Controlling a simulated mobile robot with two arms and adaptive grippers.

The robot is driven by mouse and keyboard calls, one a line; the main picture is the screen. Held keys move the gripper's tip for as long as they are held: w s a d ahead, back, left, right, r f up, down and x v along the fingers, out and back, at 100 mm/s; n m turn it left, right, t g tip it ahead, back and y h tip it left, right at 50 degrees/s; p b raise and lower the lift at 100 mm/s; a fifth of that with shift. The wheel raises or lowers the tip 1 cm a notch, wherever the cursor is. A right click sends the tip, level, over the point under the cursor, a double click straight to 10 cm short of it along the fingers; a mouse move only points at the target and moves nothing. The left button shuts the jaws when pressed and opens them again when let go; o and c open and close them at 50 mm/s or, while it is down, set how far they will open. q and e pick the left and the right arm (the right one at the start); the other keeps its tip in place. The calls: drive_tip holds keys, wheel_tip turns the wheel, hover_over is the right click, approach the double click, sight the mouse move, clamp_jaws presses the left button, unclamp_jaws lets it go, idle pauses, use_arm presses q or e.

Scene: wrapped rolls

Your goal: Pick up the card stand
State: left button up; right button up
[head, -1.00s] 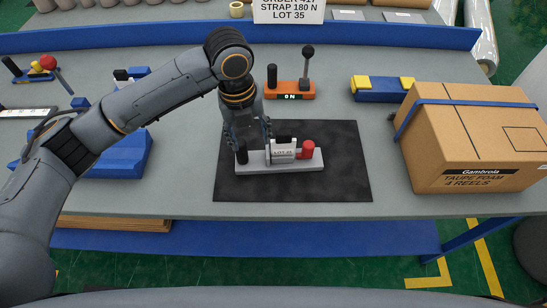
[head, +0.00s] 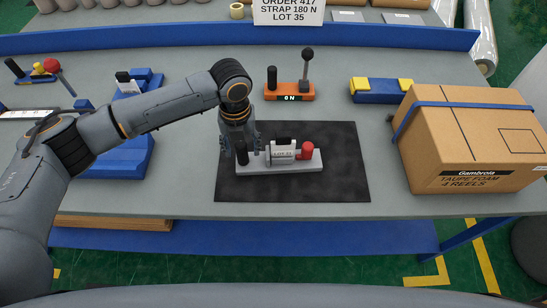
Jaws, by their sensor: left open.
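A long grey stand (head: 308,164) lies on a black mat in the middle of the bench. It carries a black post (head: 242,156) at its left end, a white lettered block (head: 283,153) with a black top, and a red knob (head: 307,150) at its right. My left gripper (head: 240,150) points down over the left end of this stand. Its fingers are open, either side of the black post, with a gap between them. Whether they touch it I cannot tell. A white sign card (head: 289,10) reading ORDER 417 stands at the back. My right gripper is not in view.
A cardboard box (head: 475,140) stands at the right. An orange gauge (head: 289,92) with a lever and a blue block with yellow ends (head: 381,90) are behind the mat (head: 340,180). Blue blocks (head: 115,160) lie left, partly behind my arm.

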sight(247, 164)
use_arm(q)
drive_tip(key=f, duration=0.4)
drive_tip(key=shift+w+a+p, duration=0.15)
drive_tip(key=shift+w+p, duration=0.2)
drive_tip(key=shift+p, duration=0.05)
drive_tip(key=shift+r, duration=0.1)
clamp_jaws()
